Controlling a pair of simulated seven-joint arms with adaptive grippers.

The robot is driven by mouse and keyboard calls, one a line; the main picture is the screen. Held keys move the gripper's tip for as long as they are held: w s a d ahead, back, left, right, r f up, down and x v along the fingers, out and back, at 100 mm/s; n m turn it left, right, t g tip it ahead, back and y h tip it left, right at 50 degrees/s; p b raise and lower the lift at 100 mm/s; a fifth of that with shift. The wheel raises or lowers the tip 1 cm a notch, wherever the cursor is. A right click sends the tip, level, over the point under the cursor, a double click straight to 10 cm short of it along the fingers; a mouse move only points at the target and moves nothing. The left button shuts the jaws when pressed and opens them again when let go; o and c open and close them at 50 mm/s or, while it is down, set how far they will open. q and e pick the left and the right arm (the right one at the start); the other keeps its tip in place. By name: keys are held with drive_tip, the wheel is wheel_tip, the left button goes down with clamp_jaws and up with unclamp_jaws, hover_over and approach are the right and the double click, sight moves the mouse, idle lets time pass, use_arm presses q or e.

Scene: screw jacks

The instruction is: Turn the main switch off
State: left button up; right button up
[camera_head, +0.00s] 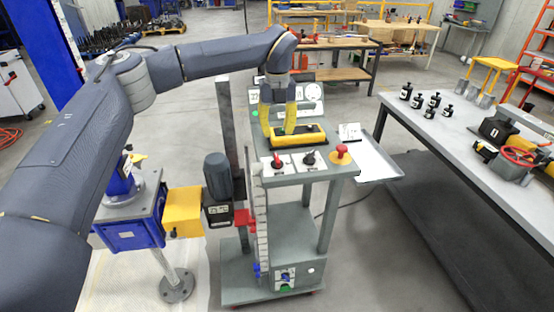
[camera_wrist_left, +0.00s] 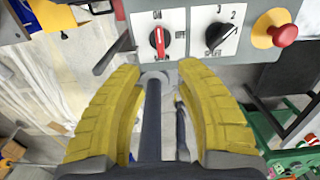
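The main switch appears to be the red rotary handle (camera_head: 277,161) on a white plate at the front left of the grey cart's top panel. My left gripper (camera_head: 279,128) has yellow fingers pointing down over the panel, behind the switch in the head view. In the left wrist view the left gripper (camera_wrist_left: 158,70) is open, its fingers apart with nothing gripped. My right gripper is not in view.
A black rotary knob (camera_head: 308,158) and a red mushroom button (camera_head: 341,150) on a yellow base sit right of the switch. A yellow-and-black box (camera_head: 297,137) lies behind them. A tray (camera_head: 372,160) juts right. A workbench (camera_head: 440,122) stands further right.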

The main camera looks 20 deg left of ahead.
sight(277, 158)
use_arm(q)
wheel_tip(277, 158, down, 12)
drive_tip(key=shift+r, duration=0.25)
idle(0.3)
clamp_jaws()
